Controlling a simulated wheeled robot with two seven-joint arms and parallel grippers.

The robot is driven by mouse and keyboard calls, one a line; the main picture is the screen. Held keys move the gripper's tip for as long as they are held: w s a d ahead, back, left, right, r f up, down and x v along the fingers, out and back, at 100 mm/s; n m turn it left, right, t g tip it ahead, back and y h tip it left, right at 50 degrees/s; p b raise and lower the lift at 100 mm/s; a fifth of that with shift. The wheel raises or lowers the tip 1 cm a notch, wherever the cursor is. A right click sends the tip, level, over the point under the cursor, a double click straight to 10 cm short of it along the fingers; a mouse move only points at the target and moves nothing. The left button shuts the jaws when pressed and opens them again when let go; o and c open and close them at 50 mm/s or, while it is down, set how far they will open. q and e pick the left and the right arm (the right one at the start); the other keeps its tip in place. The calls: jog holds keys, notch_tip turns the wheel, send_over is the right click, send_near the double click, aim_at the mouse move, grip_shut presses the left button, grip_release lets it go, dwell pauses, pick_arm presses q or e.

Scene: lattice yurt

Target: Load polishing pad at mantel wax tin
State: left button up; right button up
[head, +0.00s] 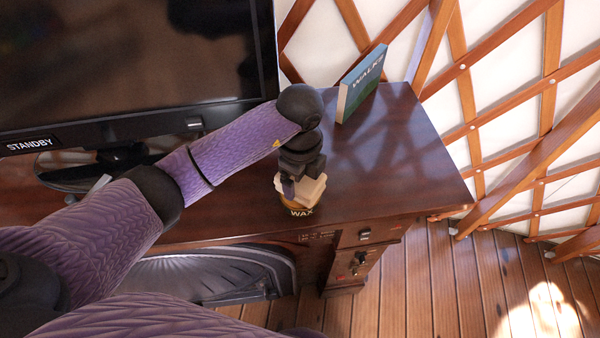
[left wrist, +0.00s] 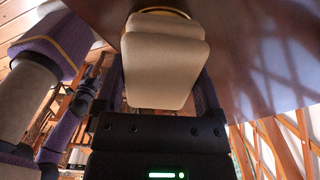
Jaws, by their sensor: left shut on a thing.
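The cream polishing pad (head: 312,188) is a thick block held between the fingers of my left gripper (head: 299,181). In the left wrist view the pad (left wrist: 165,65) fills the space between the two fingers of the gripper (left wrist: 164,92). The wax tin (head: 300,211), with a gold rim and a dark WAX label, stands on the dark wood mantel (head: 400,165) near its front edge. The pad is right over the tin and hides most of its top. The tin's gold rim (left wrist: 180,13) shows behind the pad. I cannot tell whether they touch. My right gripper is not seen.
A book (head: 362,84) stands upright at the back of the mantel. A dark screen (head: 130,60) marked STANDBY stands at the left, behind my left arm. The mantel is clear right of the tin. The lattice wall (head: 500,80) is beyond its right edge.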

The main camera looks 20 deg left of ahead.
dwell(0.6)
pick_arm(q)
jog(key=shift+f+b, duration=0.35)
jog(key=shift+f, duration=0.15)
dwell(1.2)
jog(key=shift+s, duration=0.1)
notch_tip(320, 180, up, 7)
jog(key=p, duration=0.7)
jog(key=shift+r, duration=0.1)
